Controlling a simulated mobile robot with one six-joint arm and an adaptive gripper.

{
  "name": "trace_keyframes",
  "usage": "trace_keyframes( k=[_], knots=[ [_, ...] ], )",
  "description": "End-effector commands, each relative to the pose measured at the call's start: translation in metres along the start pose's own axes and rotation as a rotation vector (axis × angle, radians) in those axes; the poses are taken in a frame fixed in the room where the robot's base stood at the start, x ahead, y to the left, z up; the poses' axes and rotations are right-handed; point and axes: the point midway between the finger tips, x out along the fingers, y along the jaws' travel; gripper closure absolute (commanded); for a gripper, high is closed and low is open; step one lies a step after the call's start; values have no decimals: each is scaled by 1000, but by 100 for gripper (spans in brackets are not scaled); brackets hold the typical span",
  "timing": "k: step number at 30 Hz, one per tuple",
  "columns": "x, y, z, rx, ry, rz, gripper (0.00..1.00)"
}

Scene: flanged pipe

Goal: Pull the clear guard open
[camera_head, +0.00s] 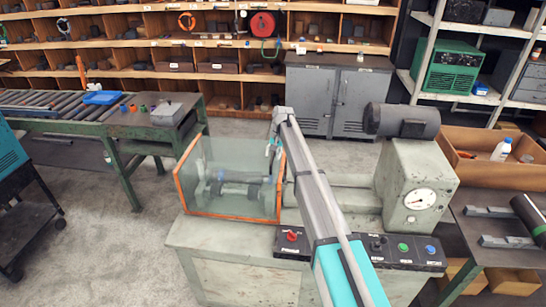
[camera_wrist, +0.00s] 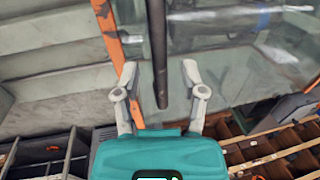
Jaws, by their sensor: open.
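The clear guard (camera_head: 228,165) is a see-through box with orange edges on the left part of the grey-green machine. Metal pipe parts (camera_head: 235,185) show through it. My gripper (camera_head: 272,145) is at the guard's upper right edge. In the wrist view my gripper (camera_wrist: 160,88) is open, with a dark bar (camera_wrist: 158,45) between its two fingers; a gap shows on each side of it. The guard's orange edge (camera_wrist: 108,30) passes near the left finger, and its clear panel (camera_wrist: 225,70) lies to the right. Whether the bar is fixed to the guard is unclear.
My arm crosses in front of the machine's middle. A control panel (camera_head: 395,251) with knobs and buttons lines the front. A gauge housing with a motor (camera_head: 403,120) stands to the right. A roller conveyor (camera_head: 60,105) stands at the left, and grey cabinets (camera_head: 338,95) stand behind.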

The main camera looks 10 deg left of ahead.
Motion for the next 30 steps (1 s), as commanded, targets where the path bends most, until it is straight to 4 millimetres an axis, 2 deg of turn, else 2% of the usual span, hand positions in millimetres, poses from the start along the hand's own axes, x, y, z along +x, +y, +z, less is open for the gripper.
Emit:
trace_keyframes(
  k=[10, 18, 19, 30],
  knots=[
    [1, 0, 0, 0, 0, 0, 46],
    [1, 0, 0, 0, 0, 0, 96],
    [1, 0, 0, 0, 0, 0, 100],
    [1, -1, 0, 0, 0, -1, 100]
  ],
)
